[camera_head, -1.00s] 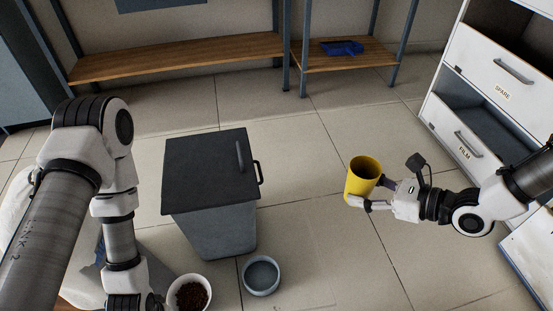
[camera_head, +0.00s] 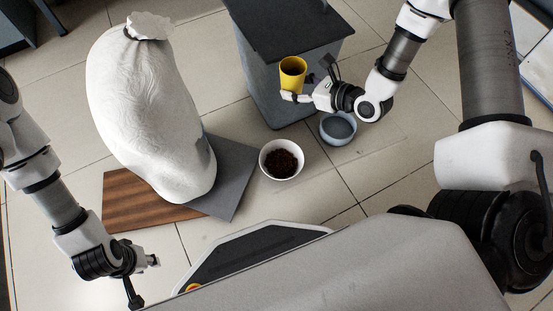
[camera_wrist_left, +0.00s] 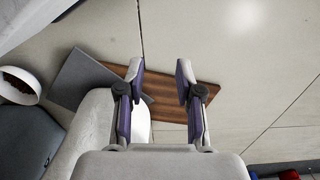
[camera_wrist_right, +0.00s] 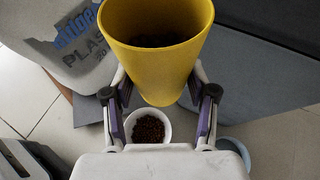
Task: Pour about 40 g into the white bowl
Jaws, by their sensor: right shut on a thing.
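The white bowl (camera_head: 269,171) stands on the floor with dark brown pellets in it. It also shows in the right wrist view (camera_wrist_right: 165,123), below the cup, and at the left edge of the left wrist view (camera_wrist_left: 30,97). My right gripper (camera_head: 297,97) is shut on a yellow cup (camera_head: 291,78), held about upright up and back from the bowl. Dark contents show inside the cup, which fills the top of the right wrist view (camera_wrist_right: 155,75). My left gripper (camera_head: 152,262) is low at the left, open and empty in the left wrist view (camera_wrist_left: 160,72).
A blue-grey bowl (camera_head: 338,140) stands right of the white bowl. A grey bin with a dark lid (camera_head: 285,30) is behind the cup. A large white sack (camera_head: 145,110) stands at the left by a wooden board (camera_head: 150,205) and a grey slab (camera_head: 232,165).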

